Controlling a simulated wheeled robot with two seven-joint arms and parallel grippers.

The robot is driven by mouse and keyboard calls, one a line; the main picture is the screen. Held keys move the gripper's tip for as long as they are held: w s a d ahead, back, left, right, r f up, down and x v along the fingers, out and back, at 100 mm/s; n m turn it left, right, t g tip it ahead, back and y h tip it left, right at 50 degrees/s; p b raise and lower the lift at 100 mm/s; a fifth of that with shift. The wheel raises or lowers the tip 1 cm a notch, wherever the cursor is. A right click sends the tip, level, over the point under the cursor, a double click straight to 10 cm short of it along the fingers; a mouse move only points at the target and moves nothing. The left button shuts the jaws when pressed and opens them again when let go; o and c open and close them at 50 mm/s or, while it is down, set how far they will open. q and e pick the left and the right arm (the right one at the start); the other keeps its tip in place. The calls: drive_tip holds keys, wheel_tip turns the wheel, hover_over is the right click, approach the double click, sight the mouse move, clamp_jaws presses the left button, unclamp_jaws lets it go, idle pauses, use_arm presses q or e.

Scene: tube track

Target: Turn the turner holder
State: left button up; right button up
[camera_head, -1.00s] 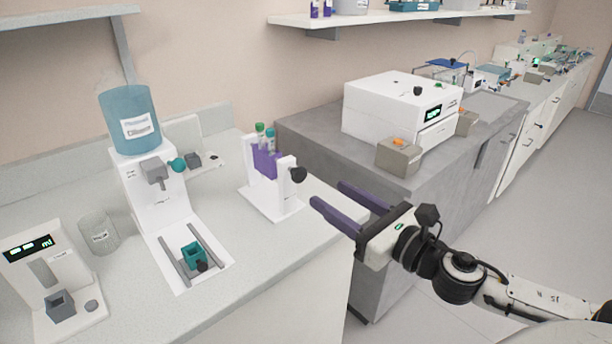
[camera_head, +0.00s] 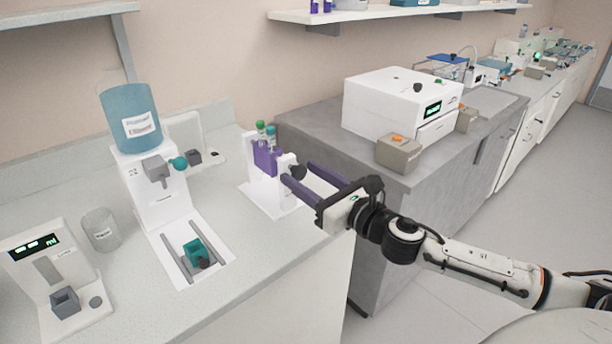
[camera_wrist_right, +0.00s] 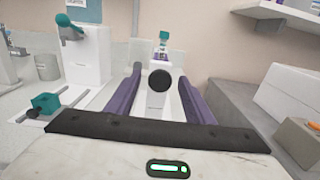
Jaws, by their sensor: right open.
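The turner (camera_head: 270,190) is a white stand on the counter, with a purple holder (camera_head: 266,158) carrying green-capped and teal-capped tubes (camera_head: 266,130). A black round knob (camera_head: 298,171) is on its right side. My right gripper (camera_head: 296,172) is open, its two purple fingers reaching toward the knob. In the right wrist view the knob (camera_wrist_right: 160,80) lies between the fingers (camera_wrist_right: 158,85), near their tips, with gaps on both sides. I cannot tell how far the fingertips reach past the knob. The purple holder is mostly hidden there. My left gripper is not in view.
Left of the turner stands a white dispenser (camera_head: 155,195) with a blue bottle (camera_head: 130,118) and a teal block (camera_head: 195,252) on its rails. A glass beaker (camera_head: 101,230) and a white display device (camera_head: 50,275) are further left. A white machine (camera_head: 390,105) and a grey box (camera_head: 398,152) stand at right.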

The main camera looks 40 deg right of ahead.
drive_tip(key=c, duration=1)
drive_tip(key=shift+c, duration=0.2)
